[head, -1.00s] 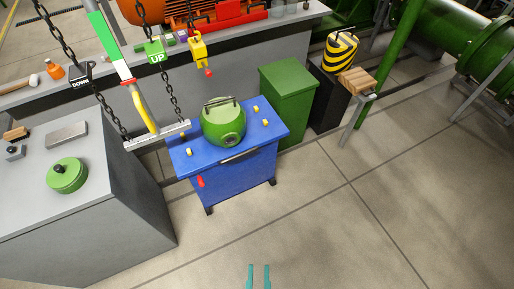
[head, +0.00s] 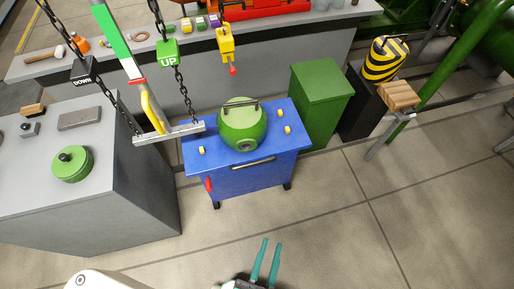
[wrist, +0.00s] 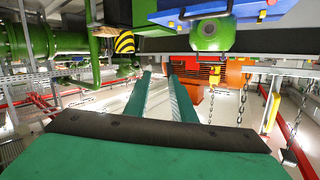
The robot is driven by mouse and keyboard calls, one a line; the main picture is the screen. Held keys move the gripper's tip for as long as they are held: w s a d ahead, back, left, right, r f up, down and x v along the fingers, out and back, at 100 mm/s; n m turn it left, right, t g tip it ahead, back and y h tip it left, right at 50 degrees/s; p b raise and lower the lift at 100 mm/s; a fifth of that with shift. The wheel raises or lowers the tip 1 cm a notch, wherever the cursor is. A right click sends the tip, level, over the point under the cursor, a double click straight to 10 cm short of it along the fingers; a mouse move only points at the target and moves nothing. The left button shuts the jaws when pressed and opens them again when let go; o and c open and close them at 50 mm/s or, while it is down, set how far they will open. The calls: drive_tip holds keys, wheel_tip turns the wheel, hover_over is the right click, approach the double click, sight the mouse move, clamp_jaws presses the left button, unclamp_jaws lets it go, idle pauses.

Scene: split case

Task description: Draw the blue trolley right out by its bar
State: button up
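The blue trolley (head: 250,178) stands on the floor between a grey cabinet and a green box. Its metal bar (head: 253,163) runs across the upper front face. A green round casing (head: 242,128) sits on its top among several yellow stops. A red lever (head: 208,184) is at its front left. My gripper (head: 271,242) is over the open floor in front of the trolley, its two teal fingers apart with nothing between them. The wrist view appears upside down; there the fingers (wrist: 161,75) are also apart, and the trolley (wrist: 190,12) and bar (wrist: 207,9) show at the top.
The grey cabinet (head: 146,160) stands close on the left. The green box (head: 318,105) is on the right. Chains with an UP block (head: 167,52) and a crossbar (head: 168,133) hang near the trolley's left edge. Floor in front is clear.

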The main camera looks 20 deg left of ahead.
drive_tip(key=w+a+f+m+t+y, duration=0.1)
drive_tip(key=w+a+f+m, duration=0.2)
drive_tip(key=w+f, duration=0.25)
drive_tip(key=w+a+f+m+t+y, duration=0.1)
drive_tip(key=w+a+f+m, duration=0.25)
drive_tip(key=f, duration=0.35)
drive_tip(key=m+t+y, duration=0.2)
drive_tip(key=m, duration=0.6)
approach(254, 155)
drive_tip(key=s+d+r, duration=0.1)
drive_tip(key=s+r, duration=0.2)
drive_tip(key=r, duration=0.1)
drive_tip(key=shift+m, duration=0.25)
drive_tip(key=x, duration=1.1)
drive_tip(key=shift+f, duration=0.1)
clamp_jaws()
